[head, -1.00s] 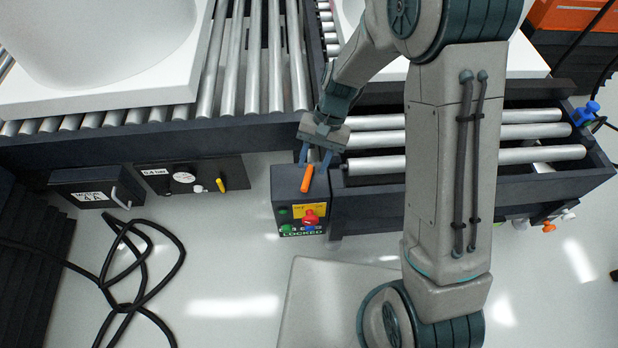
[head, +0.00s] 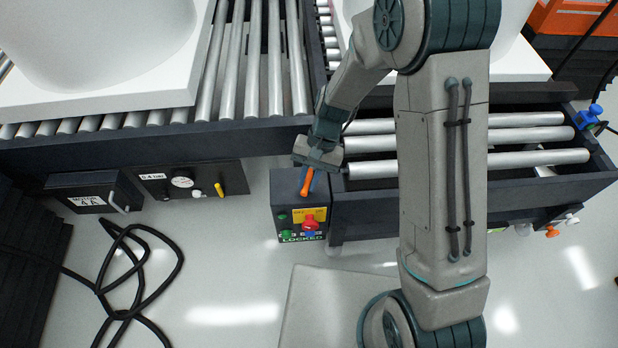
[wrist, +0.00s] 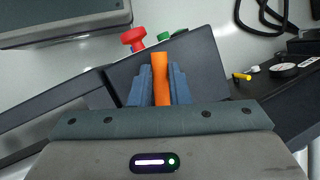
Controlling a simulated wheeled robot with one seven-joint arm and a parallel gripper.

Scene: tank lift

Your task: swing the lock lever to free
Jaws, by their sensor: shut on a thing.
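The orange lock lever (head: 306,183) stands on top of the dark control box (head: 288,205). The box front has a red knob (head: 309,223), a green button, a yellow plate and a label reading LOCKED. My gripper (head: 307,178) is shut on the lever from above. In the wrist view the orange lever (wrist: 160,78) stands between my two blue-grey fingers (wrist: 160,88). The lever's lower end is hidden by my gripper in that view.
Roller conveyors (head: 470,160) lie right of and behind the box. A gauge panel (head: 190,180) and a motor box (head: 90,192) with a black cable (head: 140,270) are at left. Open floor (head: 230,290) lies in front.

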